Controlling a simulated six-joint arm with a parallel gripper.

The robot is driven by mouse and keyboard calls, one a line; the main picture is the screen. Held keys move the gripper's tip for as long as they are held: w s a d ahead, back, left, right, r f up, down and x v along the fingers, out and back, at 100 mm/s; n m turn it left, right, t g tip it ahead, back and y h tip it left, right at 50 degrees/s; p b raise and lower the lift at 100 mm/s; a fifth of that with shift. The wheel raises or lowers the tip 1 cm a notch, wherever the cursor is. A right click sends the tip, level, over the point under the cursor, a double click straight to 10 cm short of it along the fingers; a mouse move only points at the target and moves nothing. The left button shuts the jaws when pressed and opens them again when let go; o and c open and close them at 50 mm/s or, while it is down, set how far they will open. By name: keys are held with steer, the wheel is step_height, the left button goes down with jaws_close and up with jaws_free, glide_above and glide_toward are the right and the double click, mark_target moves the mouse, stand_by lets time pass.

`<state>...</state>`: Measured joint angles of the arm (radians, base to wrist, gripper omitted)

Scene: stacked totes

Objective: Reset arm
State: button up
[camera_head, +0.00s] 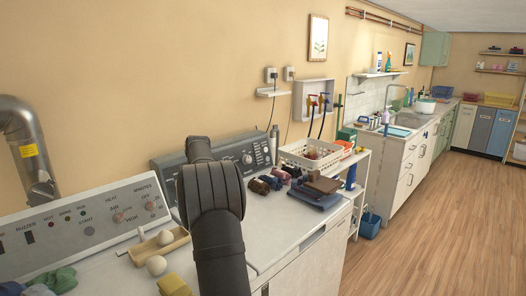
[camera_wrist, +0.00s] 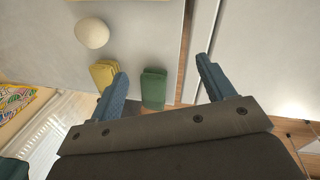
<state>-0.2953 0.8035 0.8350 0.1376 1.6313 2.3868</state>
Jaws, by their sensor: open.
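My gripper (camera_wrist: 161,67) shows in the wrist view with its two blue fingers spread wide and nothing between them. A green folded item (camera_wrist: 153,87) lies below, near the left finger, beside a narrow gap between pale surfaces. A yellow folded cloth (camera_wrist: 104,73) is partly hidden behind the left finger, and a white ball (camera_wrist: 92,33) lies above it in the picture. In the head view my dark arm rises in front of the machines, and the gripper is out of that picture. The yellow cloth (camera_head: 174,285) and the ball (camera_head: 156,265) show left of the arm.
A wooden tray (camera_head: 148,250) sits on the left machine near a control panel (camera_head: 85,222). Open floor (camera_head: 430,235) lies at right.

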steer(key=shift+s+d+f+n+t+h, duration=0.1)
steer(key=shift+s+d+n+t+h, duration=0.4)
steer(key=shift+n, duration=2.95)
steer(key=shift+s+d+f+n+g+h, duration=0.2)
steer(key=shift+d+n+h, duration=0.55)
steer(key=shift+n, duration=2.75)
steer(key=shift+s+d+r+n+t+h, duration=0.1)
steer(key=shift+s+d+n+t+h, duration=0.55)
steer(key=shift+n, duration=2.8)
steer(key=shift+w+d+g+y, duration=0.2)
steer(key=shift+w+g+y, duration=0.05)
steer(key=shift+y, duration=0.05)
steer(key=shift+o, duration=0.3)
